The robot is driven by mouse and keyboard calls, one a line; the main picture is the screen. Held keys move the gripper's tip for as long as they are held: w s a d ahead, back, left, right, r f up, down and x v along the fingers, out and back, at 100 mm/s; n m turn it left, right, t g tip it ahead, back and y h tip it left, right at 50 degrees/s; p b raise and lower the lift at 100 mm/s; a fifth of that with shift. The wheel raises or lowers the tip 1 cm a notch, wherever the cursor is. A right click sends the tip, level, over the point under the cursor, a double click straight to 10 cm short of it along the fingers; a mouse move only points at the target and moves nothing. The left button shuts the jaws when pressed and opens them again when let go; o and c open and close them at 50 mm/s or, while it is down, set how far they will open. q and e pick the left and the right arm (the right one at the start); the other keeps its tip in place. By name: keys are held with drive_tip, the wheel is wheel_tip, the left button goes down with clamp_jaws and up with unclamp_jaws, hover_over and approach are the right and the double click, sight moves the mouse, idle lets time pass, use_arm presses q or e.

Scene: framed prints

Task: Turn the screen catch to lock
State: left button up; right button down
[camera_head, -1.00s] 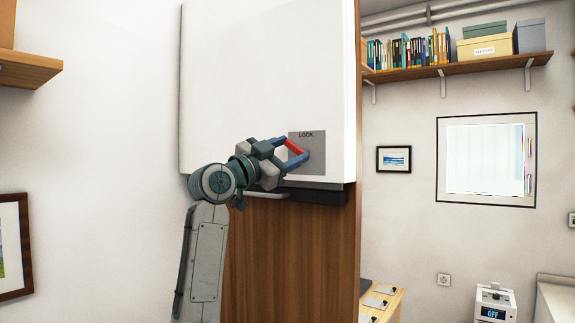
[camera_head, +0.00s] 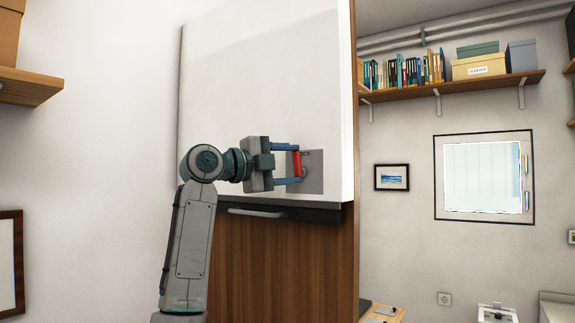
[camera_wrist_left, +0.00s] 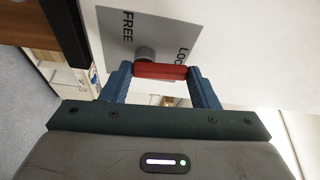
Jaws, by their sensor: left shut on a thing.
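The screen (camera_head: 250,85) is a large white panel in front of a wooden board. Its catch is a red bar (camera_head: 297,163) on a grey plate (camera_head: 314,172) near the panel's lower right corner. My left gripper (camera_head: 298,164) is shut on the red bar, which stands about upright in the head view. In the left wrist view the red bar (camera_wrist_left: 160,71) lies between the two blue fingers, beside a round grey hub (camera_wrist_left: 145,54). The plate (camera_wrist_left: 120,50) reads FREE and LOCK there; the fingers partly cover its lettering in the head view. My right gripper is not in view.
A dark ledge with a pale handle (camera_head: 255,212) runs under the panel, above the wooden board (camera_head: 285,260). A wall shelf (camera_head: 455,87) with books and boxes is at the back right. Another wooden shelf (camera_head: 30,92) juts in at the left.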

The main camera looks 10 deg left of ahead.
use_arm(q)
drive_tip(key=shift+d+m, duration=0.1)
drive_tip(key=shift+m, duration=0.4)
idle(0.3)
drive_tip(key=o, duration=1)
drive_tip(key=shift+s, duration=0.1)
drive_tip(key=shift+s+a, duration=0.2)
drive_tip(key=shift+a, duration=0.05)
drive_tip(key=b+v, duration=0.4)
drive_tip(key=v, duration=0.6)
drive_tip(key=shift+r+b, duration=0.2)
drive_tip(key=shift+b, duration=0.2)
